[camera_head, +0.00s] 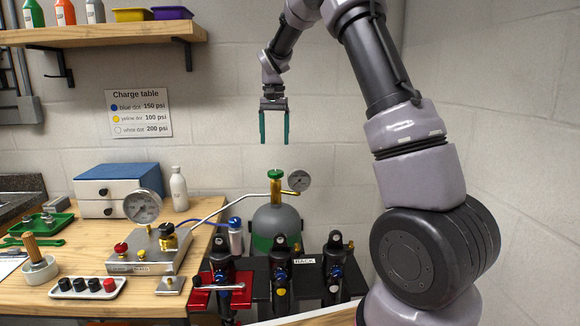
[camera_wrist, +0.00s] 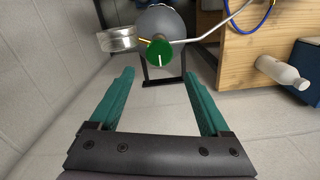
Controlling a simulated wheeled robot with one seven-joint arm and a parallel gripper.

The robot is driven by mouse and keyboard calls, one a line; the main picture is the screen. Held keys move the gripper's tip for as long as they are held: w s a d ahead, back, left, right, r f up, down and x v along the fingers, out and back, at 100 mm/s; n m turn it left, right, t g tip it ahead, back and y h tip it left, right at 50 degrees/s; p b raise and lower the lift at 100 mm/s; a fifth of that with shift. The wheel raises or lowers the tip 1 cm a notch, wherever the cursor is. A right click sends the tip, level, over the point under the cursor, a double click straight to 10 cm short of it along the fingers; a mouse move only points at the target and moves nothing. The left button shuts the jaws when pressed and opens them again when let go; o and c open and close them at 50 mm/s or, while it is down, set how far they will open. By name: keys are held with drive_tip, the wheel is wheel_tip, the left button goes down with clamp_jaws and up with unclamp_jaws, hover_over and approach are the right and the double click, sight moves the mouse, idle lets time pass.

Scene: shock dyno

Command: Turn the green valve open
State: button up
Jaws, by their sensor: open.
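The green valve (camera_head: 275,174) is a small round knob on top of a brass fitting on the grey gas cylinder (camera_head: 290,222). In the wrist view the green valve (camera_wrist: 159,54) shows from above, with a white line on its face. My gripper (camera_head: 274,141) hangs pointing down above the valve, apart from it, with clear space between. Its two green fingers are spread open and empty. In the wrist view my gripper (camera_wrist: 158,75) shows the valve just beyond the fingertips, between them.
A round gauge (camera_head: 299,180) sits right beside the valve, and a metal pipe (camera_head: 209,212) runs left to the control box (camera_head: 156,250). Several black shocks stand in a rack (camera_head: 307,262) in front of the cylinder. A wooden shelf (camera_head: 100,35) is at upper left.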

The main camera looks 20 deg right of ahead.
sight(275, 172)
wheel_tip(275, 172, down, 11)
drive_tip(key=shift+d+r, duration=0.1)
idle(0.4)
drive_tip(key=c, duration=1.1)
